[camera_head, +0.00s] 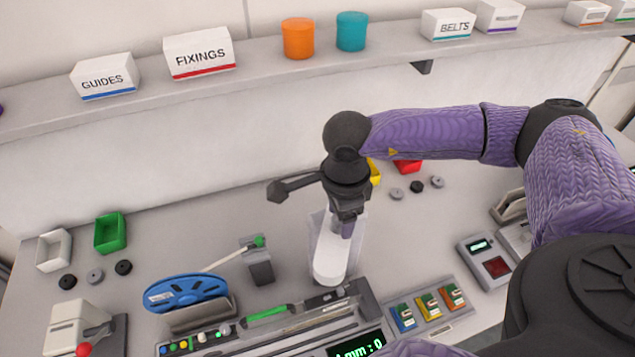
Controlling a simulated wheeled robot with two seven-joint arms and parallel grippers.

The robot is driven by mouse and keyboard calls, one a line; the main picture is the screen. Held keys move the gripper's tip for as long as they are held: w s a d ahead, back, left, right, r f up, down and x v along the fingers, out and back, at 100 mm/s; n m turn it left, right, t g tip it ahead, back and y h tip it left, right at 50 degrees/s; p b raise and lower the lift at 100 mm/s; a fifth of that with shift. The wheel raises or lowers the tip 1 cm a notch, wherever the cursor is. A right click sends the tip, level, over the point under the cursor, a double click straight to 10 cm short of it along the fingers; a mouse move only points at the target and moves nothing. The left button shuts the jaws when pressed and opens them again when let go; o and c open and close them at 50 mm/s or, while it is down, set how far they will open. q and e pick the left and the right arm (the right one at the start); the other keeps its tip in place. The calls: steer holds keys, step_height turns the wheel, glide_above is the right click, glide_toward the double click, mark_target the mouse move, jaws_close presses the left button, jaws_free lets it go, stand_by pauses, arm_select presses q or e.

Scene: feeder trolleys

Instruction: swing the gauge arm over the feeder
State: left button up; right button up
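The feeder (290,322) is a long grey unit at the bottom centre, with a bright green strip along its top. Behind it stands a grey post (261,268) with a green knob. A thin pale arm (226,261), which looks like the gauge arm, runs from the knob down-left towards the blue reel (187,292). My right gripper (343,232) points down, right of the post and apart from it, above a pale, rounded white piece (331,262). Its fingertips are too unclear to tell open from shut, or whether it touches that piece. My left gripper is out of view.
A lit display (357,345) is at the front. Blue, yellow and orange modules (428,306) lie right of the feeder. A red-knobbed lever box (85,330) is front left. White and green bins (110,233) are back left. A shelf (260,66) holds boxes and cups.

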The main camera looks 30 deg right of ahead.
steer(key=shift+r, duration=0.1)
stand_by(0.3)
step_height(320, 180, up, 8)
steer(key=p, duration=0.6)
